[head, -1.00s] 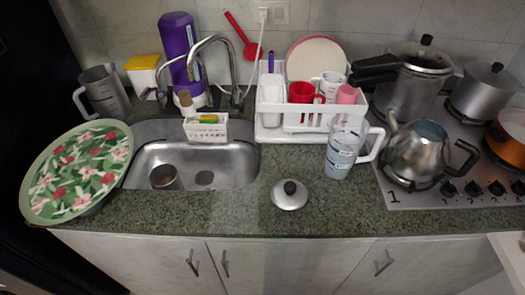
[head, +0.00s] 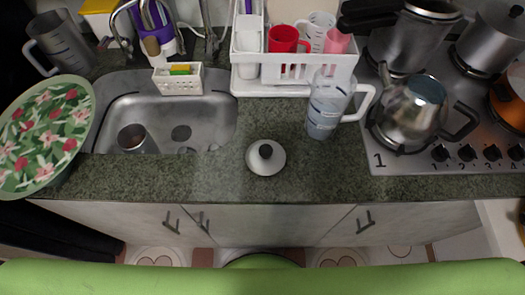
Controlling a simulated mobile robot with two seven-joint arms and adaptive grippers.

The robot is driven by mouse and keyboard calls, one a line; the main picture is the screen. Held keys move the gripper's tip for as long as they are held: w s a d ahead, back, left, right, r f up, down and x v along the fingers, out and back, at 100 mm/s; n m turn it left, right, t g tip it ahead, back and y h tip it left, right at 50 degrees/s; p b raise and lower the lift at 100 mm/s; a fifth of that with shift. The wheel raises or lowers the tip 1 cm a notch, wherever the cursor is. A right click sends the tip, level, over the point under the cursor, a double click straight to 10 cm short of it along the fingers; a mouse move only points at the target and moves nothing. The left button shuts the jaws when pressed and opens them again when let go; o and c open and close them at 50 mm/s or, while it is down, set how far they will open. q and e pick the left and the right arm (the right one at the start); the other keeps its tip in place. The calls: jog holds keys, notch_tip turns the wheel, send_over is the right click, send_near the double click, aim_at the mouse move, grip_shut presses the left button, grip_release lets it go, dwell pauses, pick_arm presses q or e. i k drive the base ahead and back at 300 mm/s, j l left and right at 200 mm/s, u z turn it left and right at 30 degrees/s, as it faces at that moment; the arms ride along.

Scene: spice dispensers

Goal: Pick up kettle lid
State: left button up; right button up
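The kettle lid (head: 265,157) is a small round silver lid with a black knob. It lies knob up on the dark green stone counter (head: 190,178), in front of the sink and the dish rack. The silver kettle (head: 411,108) stands without a lid on the stove at the right, its spout to the upper left and its black handle to the right. Neither of my grippers shows in the head view.
A clear measuring jug (head: 326,103) stands behind and right of the lid. The sink (head: 170,118) with a small cup (head: 133,137) is to the left, beside a floral tray (head: 43,135). The white dish rack (head: 295,72) is behind. Counter around the lid is clear.

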aim_at(264, 158)
jog(key=z, duration=1.2)
jog(key=u, duration=1.6)
jog(key=k+l+u, duration=0.1)
jog(key=u, duration=0.3)
jog(key=k+u, duration=0.3)
jog(key=u, duration=0.15)
jog(key=k+u, duration=0.2)
jog(key=u, duration=0.2)
jog(key=k+j, duration=0.15)
jog(key=k, duration=0.5)
jog(key=i+l, duration=0.4)
